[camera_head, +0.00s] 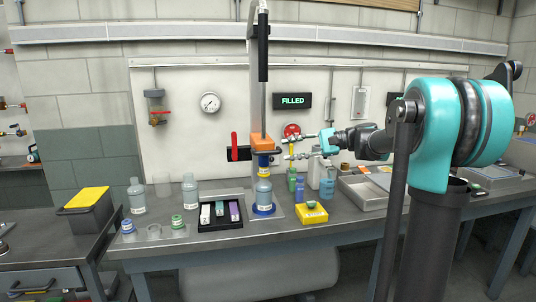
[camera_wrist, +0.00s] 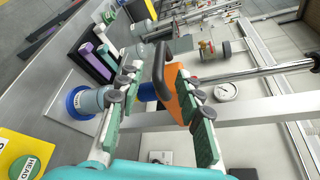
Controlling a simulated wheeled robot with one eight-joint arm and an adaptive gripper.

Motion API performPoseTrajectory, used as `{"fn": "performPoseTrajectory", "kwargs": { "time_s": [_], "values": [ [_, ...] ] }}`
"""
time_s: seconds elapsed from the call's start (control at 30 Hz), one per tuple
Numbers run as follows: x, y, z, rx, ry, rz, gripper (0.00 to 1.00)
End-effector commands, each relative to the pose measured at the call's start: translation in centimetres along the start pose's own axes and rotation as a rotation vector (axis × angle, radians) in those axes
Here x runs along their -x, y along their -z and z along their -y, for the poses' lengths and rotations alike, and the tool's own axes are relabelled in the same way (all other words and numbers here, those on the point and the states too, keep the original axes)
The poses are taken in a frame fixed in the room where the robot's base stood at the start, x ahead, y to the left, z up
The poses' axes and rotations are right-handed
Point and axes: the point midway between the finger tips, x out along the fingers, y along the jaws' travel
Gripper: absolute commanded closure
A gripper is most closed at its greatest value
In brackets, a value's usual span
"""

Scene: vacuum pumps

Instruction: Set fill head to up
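The fill head is an orange block (camera_head: 262,141) on a vertical metal post. In the wrist view the orange block (camera_wrist: 180,95) carries a dark curved handle (camera_wrist: 159,70). My gripper (camera_head: 297,146) reaches in from the right, close to the block. In the wrist view my gripper (camera_wrist: 158,82) has its green fingers spread, with the handle and part of the block between the tips. I cannot tell whether a finger touches them.
A yellow box (camera_head: 311,214) with a green button, labelled HEAD in the wrist view, stands on the bench right of the bottle. A black tray (camera_head: 220,226), several bottles and a metal tray (camera_head: 362,201) crowd the bench.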

Motion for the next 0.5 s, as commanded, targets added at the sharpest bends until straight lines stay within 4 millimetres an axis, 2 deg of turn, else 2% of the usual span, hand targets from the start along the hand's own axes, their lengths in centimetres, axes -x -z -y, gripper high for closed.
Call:
{"fn": "performPoseTrajectory", "kwargs": {
  "time_s": [0.03,0.2,0.4,0.5],
  "values": [
    [-1.2,-0.1,0.0,0.001,-0.002,0.003,0.64],
    [-4.4,-0.1,0.0,0.002,-0.002,0.002,0.64],
    [-7.1,0.0,-0.1,0.001,-0.001,0.001,0.64],
    [-7.9,0.0,-0.1,0.001,-0.001,0.000,0.64]
  ]
}}
